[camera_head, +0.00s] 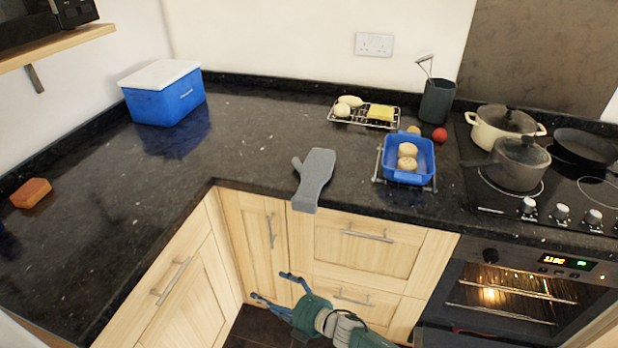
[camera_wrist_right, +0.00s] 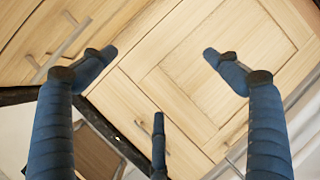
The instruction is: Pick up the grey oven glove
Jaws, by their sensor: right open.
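The grey oven glove (camera_head: 314,177) lies on the dark granite worktop near its front edge, with its cuff end hanging over the edge. Its thumb points left. My right gripper (camera_head: 271,286) is below the worktop, in front of the wooden cupboard doors, apart from the glove and lower than it. Its blue fingers are spread and empty. In the right wrist view the open fingers (camera_wrist_right: 160,75) have only cupboard fronts between and behind them; the glove is not in that view. My left gripper is not in view.
A blue dish (camera_head: 430,160) with round buns stands on a rack right of the glove. Behind are a wire rack (camera_head: 333,119) with food and a dark utensil pot (camera_head: 437,101). Pans (camera_head: 519,163) stand on the hob at right. A blue cool box (camera_head: 165,106) stands at back left.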

